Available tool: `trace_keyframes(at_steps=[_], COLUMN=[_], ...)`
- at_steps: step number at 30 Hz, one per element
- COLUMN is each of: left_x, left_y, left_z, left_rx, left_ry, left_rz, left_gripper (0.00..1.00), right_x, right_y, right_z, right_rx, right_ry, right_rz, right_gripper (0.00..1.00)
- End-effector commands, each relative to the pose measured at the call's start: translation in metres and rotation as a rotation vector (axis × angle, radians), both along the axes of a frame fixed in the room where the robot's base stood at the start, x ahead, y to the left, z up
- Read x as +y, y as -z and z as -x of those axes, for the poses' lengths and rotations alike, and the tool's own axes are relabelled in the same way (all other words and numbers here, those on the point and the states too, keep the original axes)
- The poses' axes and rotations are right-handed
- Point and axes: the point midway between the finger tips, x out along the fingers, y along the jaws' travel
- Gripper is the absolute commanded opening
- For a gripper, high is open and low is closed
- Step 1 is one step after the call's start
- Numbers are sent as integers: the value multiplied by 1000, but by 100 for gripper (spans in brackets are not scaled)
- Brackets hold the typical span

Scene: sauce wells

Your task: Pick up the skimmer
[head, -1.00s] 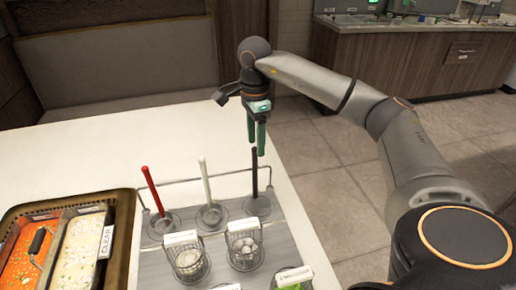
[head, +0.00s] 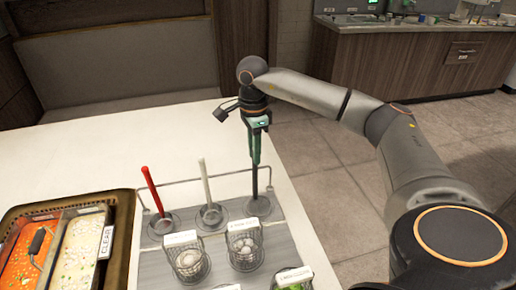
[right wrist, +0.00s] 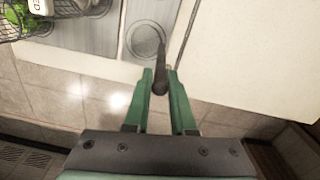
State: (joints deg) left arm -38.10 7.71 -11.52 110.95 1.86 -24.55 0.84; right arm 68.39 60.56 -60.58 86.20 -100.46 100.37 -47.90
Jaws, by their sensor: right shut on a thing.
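The skimmer (head: 254,183), with a thin black upright handle, stands in the round well at the right end of the back row. Its lower end is in the well and its head cannot be made out. My right gripper (head: 256,160) points down from above and is shut on the upper part of this handle. In the right wrist view, the dark handle (right wrist: 161,62) lies between the green fingertips (right wrist: 160,76), above its round well. My left gripper is not in view.
A red-handled utensil (head: 153,190) and a white-handled one (head: 206,182) stand in wells to the left. A thin metal rail (head: 184,182) runs behind them. Wire baskets (head: 190,264) stand in front. A framed soup tray (head: 122,240) is at left. The white table (head: 110,155) behind is clear.

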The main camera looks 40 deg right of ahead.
Motion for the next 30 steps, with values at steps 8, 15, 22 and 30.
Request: trace_keyframes(at_steps=[8,15,22,30], left_x=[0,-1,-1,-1], left_y=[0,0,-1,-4], left_z=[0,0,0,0], left_rx=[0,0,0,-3], left_ry=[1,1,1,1], left_rz=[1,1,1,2], left_gripper=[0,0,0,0], right_x=[0,0,0,0], right_y=[0,-1,-7,-58], right_z=[0,0,-1,-1], right_rx=[0,-1,-3,-7], right_ry=[0,0,0,0], right_rz=[0,-1,-1,-1], right_gripper=[0,0,0,0])
